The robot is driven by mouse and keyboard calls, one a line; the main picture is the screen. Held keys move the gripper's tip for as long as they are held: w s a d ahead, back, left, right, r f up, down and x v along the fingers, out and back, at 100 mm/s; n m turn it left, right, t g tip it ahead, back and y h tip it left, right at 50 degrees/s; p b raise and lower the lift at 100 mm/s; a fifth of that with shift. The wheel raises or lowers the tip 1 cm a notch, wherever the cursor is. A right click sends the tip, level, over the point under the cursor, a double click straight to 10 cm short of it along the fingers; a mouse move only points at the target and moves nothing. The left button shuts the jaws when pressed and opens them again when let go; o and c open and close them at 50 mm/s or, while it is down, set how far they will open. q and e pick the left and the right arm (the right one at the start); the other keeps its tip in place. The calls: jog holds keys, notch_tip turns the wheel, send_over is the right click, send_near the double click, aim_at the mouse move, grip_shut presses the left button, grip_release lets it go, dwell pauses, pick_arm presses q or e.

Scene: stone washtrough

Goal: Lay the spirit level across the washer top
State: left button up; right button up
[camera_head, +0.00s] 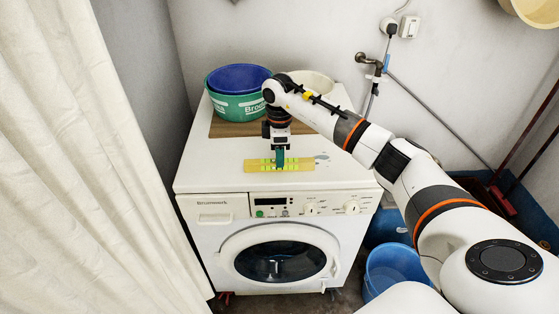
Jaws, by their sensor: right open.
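The spirit level (257,166) is a yellow bar with bright green marks, lying left to right on the washer top (210,179), just behind the front edge. My right gripper (280,163) reaches down from above at the level's middle, with its fingertips at the bar. Its jaws are open, and they hide a small part of the bar; whether they touch it cannot be told. My left gripper is not in view.
Blue and green basins (238,105) and a pale bowl (316,83) stand on a brown board (222,128) at the back of the washer. A cream curtain (80,170) hangs at the left. Blue buckets (392,266) stand at the right. A tap (366,59) is on the wall.

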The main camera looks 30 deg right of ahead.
notch_tip(320, 180, up, 9)
jog(key=b, duration=0.1)
dwell(0.6)
